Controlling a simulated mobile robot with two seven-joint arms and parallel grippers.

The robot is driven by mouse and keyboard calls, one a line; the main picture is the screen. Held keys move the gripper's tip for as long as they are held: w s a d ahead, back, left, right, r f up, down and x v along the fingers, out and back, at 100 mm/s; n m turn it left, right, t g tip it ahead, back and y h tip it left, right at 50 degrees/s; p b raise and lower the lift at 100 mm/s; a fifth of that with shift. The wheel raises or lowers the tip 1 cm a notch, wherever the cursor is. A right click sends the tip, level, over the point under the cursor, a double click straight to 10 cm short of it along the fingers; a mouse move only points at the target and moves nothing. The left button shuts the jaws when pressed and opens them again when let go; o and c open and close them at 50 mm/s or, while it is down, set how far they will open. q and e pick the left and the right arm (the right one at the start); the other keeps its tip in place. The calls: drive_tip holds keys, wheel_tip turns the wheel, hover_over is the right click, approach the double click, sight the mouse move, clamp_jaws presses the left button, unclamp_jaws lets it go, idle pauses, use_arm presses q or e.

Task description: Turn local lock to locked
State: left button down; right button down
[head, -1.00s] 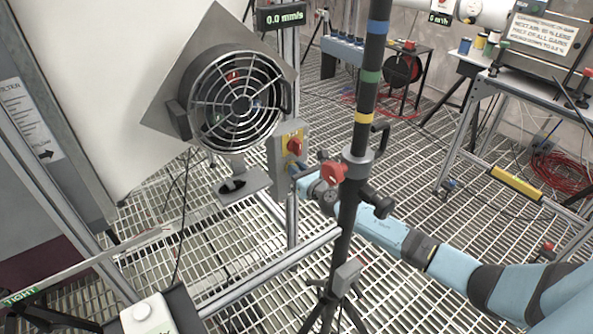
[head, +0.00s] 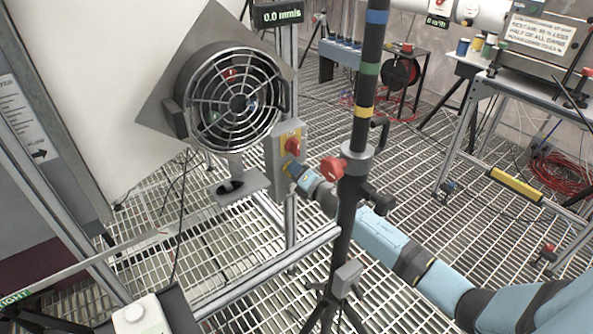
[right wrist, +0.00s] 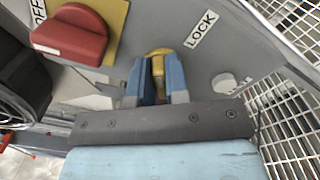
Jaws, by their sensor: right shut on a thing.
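The grey switch box (head: 287,150) stands on a post right of the fan, with a red rotary handle (head: 292,146) on a yellow plate. The red handle also shows at the upper left of the right wrist view (right wrist: 70,32). Below it, a small brass-yellow lock piece (right wrist: 158,62) sits beside the LOCK label (right wrist: 201,29). My right gripper (right wrist: 157,80) has its blue fingers closed on either side of this lock piece, which they partly hide. In the head view my right gripper (head: 291,170) is at the lower front of the box. My left gripper is not in view.
The caged fan (head: 237,98) is left of the box. A metal rail (head: 270,268) runs below.

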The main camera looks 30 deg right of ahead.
drive_tip(key=m+p, duration=0.1)
drive_tip(key=m, duration=0.3)
drive_tip(key=shift+f, duration=0.1)
drive_tip(key=shift+d+f+m+p, duration=0.1)
drive_tip(key=shift+m+p, duration=0.2)
drive_tip(key=shift+m, duration=0.8)
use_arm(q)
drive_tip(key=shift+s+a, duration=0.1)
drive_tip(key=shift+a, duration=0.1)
use_arm(e)
drive_tip(key=shift+f+m, duration=0.1)
drive_tip(key=shift+m, duration=0.4)
drive_tip(key=c, duration=1.1)
unclamp_jaws()
